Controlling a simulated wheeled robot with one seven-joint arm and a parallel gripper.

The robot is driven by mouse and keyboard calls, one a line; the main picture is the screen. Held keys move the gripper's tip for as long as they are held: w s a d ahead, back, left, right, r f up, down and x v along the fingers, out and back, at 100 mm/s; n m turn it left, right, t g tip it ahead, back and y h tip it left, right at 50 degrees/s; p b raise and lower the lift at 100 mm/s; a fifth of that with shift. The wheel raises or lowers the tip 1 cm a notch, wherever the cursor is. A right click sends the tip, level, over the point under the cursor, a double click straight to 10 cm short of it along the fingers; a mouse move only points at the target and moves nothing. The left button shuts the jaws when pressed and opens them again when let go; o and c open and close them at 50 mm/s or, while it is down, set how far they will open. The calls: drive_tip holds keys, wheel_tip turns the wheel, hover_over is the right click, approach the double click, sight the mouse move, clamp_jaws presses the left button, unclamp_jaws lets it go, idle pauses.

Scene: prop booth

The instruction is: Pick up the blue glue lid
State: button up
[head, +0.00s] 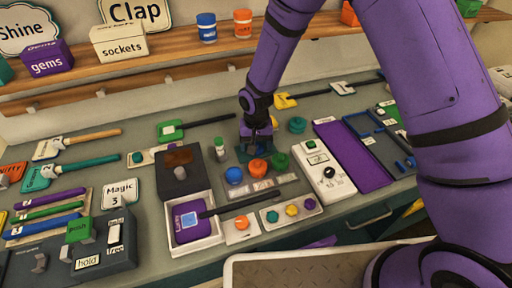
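My gripper (258,138) reaches down over the back middle of the counter, above a dark teal pad (262,155). Its fingers are small and dark, so I cannot tell whether they are open or shut. A blue round piece (234,175) sits in front and to the left of my gripper, apart from it, in a row with an orange one (257,166) and a green one (281,161). A blue jar with a blue top (206,27) stands on the wall shelf. I cannot read a glue label, so which blue piece is the glue lid is unclear.
A box with a raised dark lid (180,172) stands left of the blue piece. A dial panel (323,171) and a purple tray (352,156) lie to the right. A black-handled tool (239,203) lies in front. Brushes and hammers lie at left.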

drive_tip(key=c, duration=0.8)
drive_tip(key=shift+r, duration=0.1)
